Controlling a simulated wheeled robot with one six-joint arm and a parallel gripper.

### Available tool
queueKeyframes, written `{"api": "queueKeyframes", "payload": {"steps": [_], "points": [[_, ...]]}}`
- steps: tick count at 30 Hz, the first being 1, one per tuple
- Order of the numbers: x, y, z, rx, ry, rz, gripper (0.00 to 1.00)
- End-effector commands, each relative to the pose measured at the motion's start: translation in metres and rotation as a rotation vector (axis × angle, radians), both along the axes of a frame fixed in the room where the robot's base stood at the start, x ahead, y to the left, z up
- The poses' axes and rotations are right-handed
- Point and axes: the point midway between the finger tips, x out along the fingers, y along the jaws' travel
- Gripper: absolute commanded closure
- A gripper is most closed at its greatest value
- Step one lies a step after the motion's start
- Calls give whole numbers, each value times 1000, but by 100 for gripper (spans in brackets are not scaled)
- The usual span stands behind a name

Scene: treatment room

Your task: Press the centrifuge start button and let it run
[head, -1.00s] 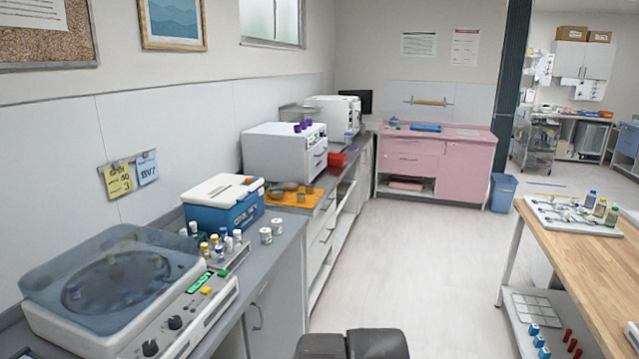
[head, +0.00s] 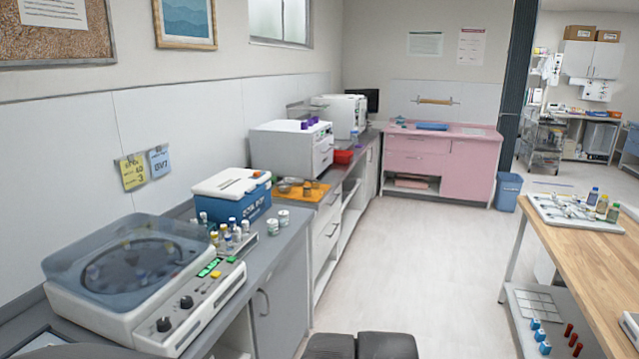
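The centrifuge (head: 75,293) stands on the left counter in the head view, a white box with a shut, see-through bluish lid (head: 128,262). A dark round rotor shows dimly through the lid; I cannot tell whether it turns. The sloped front panel has two black knobs, a lit green display (head: 208,267), a yellow button (head: 216,275) and a green button (head: 232,259) near its far end. Which button is start cannot be read. My gripper is not recognisable in the head view, and nothing is seen touching the panel.
Vials in a rack (head: 232,238), white jars (head: 278,219) and a blue cooler box (head: 232,198) stand beyond the centrifuge. A wooden table (head: 590,265) is at right. Open floor (head: 420,260) lies between. Dark blocks at bottom centre seem to be mine.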

Motion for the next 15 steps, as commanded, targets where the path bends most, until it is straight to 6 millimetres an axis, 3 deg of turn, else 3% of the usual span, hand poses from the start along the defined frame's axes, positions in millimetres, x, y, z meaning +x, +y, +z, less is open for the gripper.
{"api": "queueKeyframes", "payload": {"steps": [2, 15], "points": [[0, 0, 0, 0, 0, 0, 8], [0, 0, 0, 0, 0, 1, 94]]}}
